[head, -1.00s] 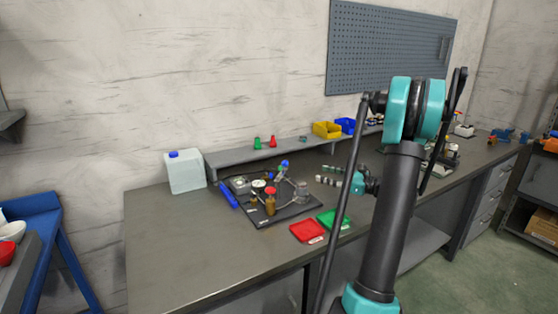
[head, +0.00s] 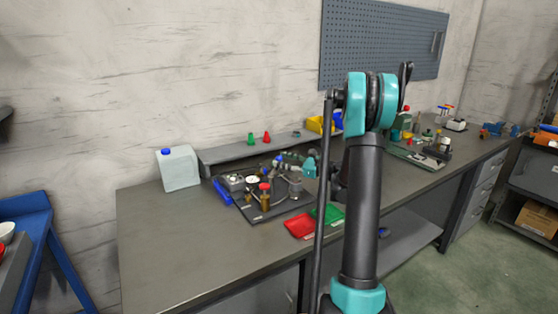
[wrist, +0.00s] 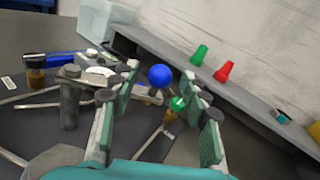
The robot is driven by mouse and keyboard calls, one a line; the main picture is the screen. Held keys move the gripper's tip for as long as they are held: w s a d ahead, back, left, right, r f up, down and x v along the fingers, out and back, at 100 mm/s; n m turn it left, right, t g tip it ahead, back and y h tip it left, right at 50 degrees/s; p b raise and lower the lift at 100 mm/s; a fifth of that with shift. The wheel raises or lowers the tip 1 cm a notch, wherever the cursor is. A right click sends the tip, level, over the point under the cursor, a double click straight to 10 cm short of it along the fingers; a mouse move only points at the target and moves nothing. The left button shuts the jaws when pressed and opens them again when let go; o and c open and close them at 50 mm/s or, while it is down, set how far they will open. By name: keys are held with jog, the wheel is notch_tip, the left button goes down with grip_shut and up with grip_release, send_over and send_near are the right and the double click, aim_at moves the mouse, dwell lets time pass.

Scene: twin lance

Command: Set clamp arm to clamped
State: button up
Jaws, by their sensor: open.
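A black board (head: 253,216) on the workbench carries a small fixture with a gauge, bottles and metal rods. In the wrist view, a blue ball knob (wrist: 160,76) and a green knob (wrist: 178,103) lie between the fingers of my gripper (wrist: 163,92). I cannot tell for sure which part is the clamp arm, or its setting. My gripper is open, with its two fingers apart on either side of the blue knob. No contact shows. In the head view, my gripper (head: 281,162) is over the back right of the board and partly hides the fixture.
A red tray (head: 299,227) and a green tray (head: 326,213) lie in front of the board. A white jug (head: 179,168) stands to its left. A raised shelf behind holds green and red cones (wrist: 224,71). The bench's left front is clear.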

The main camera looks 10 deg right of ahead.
jog(key=shift+x, duration=1.05)
grip_shut()
